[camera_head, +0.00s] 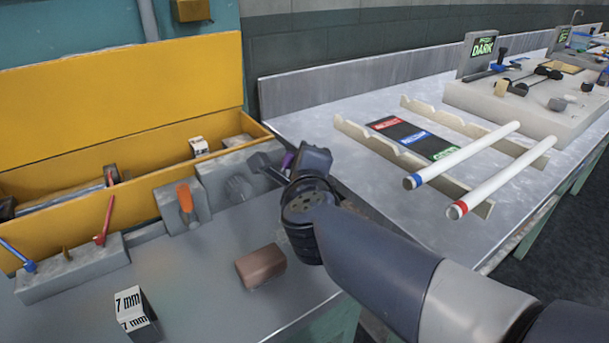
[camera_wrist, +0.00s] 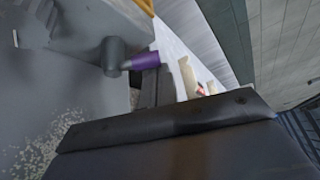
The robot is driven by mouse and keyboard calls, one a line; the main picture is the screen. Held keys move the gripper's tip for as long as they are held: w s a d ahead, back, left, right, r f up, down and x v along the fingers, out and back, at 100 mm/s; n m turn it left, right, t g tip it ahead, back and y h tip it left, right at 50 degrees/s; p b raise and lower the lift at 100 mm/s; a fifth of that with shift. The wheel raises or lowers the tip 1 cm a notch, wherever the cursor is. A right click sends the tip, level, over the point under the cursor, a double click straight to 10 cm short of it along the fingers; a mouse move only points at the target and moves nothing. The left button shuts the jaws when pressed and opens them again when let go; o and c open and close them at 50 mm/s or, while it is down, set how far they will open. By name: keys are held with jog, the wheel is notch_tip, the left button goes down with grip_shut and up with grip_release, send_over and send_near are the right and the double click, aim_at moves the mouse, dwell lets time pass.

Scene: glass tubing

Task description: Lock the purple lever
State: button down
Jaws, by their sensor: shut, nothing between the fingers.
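The purple lever (camera_head: 287,160) shows in the head view as a small purple patch, mostly hidden behind my wrist. In the wrist view its purple handle (camera_wrist: 145,61) sticks out to the right from a grey round hub (camera_wrist: 113,56). My gripper (camera_head: 275,173) is shut and empty, close beside the lever. In the wrist view my gripper's dark fingers (camera_wrist: 150,87) lie next to the handle's tip. I cannot tell whether they touch it.
A grey block with an orange lever (camera_head: 185,197) stands left of my gripper. A brown block (camera_head: 260,266) and a 7 mm block (camera_head: 136,313) lie in front. A yellow bin (camera_head: 120,85) stands behind. Two white tubes (camera_head: 465,155) rest on racks at right.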

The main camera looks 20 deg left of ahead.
jog(key=shift+s+a+r+n+t+b, duration=0.1)
jog(key=shift+s+a+n+t+b, duration=0.15)
jog(key=shift+n+t+b, duration=0.35)
jog(key=shift+s+a+r+n+t+b, duration=0.2)
jog(key=shift+n+b, duration=0.25)
jog(key=shift+n, duration=0.3)
jog(key=shift+s+a+r+n+t+b, duration=0.15)
jog(key=shift+s+n+t+b, duration=0.15)
jog(key=shift+n+t+b, duration=0.3)
jog(key=shift+f, duration=0.1)
